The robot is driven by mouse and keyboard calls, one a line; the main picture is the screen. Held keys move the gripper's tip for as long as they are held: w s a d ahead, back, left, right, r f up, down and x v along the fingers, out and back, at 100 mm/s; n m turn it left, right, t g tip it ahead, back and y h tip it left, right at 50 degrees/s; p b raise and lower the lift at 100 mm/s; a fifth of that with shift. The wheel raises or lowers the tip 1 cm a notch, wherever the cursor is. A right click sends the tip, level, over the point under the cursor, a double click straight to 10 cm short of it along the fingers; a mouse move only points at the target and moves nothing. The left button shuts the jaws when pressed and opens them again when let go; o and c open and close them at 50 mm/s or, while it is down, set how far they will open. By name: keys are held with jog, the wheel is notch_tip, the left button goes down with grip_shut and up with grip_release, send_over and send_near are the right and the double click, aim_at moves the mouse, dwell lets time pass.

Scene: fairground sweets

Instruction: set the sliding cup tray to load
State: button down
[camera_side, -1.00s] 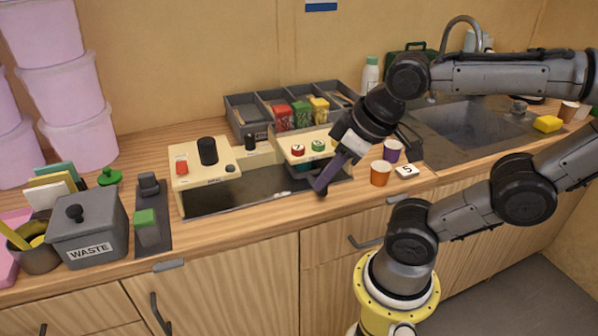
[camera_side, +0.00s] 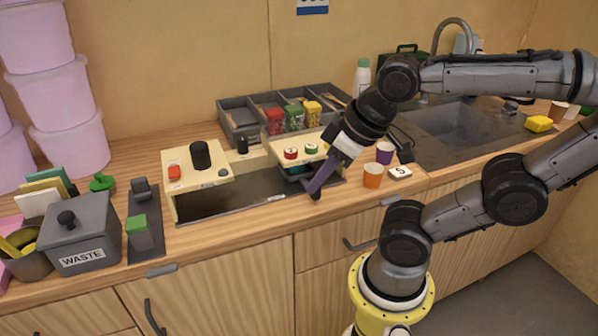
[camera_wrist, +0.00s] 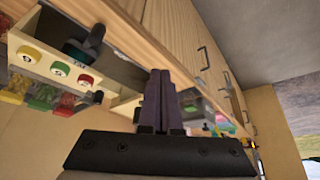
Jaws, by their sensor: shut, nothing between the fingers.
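A cream machine stands on the counter, with a left block (camera_side: 198,176) and a right block (camera_side: 318,143) with numbered red and green buttons. A dark channel (camera_side: 235,195) runs between them. A dark part (camera_side: 296,173), perhaps the sliding cup tray, shows under the right block, partly hidden by my gripper. In the wrist view a dark upright part (camera_wrist: 85,45) stands by the buttons; I cannot tell if it is the tray's handle. My gripper (camera_side: 315,192) is shut and empty, pointing down at the machine's front right corner. Its closed fingers show in the wrist view (camera_wrist: 160,75).
An orange cup (camera_side: 373,175), a purple cup (camera_side: 385,153) and a white number tile (camera_side: 400,173) stand right of my gripper. A grey divided bin (camera_side: 240,118) with coloured jars is behind. A waste box (camera_side: 82,234) and a green-topped lever unit (camera_side: 143,230) stand left.

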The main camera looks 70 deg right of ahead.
jog(key=c, duration=1.2)
grip_release()
jog(key=shift+s, duration=0.15)
jog(key=shift+c, duration=0.2)
jog(key=shift+o, duration=1.2)
jog(key=shift+s+r, duration=0.1)
jog(key=shift+r, duration=0.2)
jog(key=o, duration=0.4)
jog(key=shift+w+d+r+m+g, duration=0.5)
jog(key=shift+w+d+r+g, duration=0.2)
jog(key=shift+d+r+g, duration=0.2)
jog(key=w+d+f+m+g, duration=0.1)
jog(key=w+d+m+g, duration=0.35)
jog(key=d, duration=0.65)
jog(key=shift+m+t, duration=0.25)
jog(key=shift+t, duration=0.1)
jog(key=f, duration=0.8)
jog(key=s+f, duration=0.1)
jog(key=f, duration=0.4)
jog(key=shift+a, duration=0.2)
jog(key=shift+w, duration=0.1)
grip_shut()
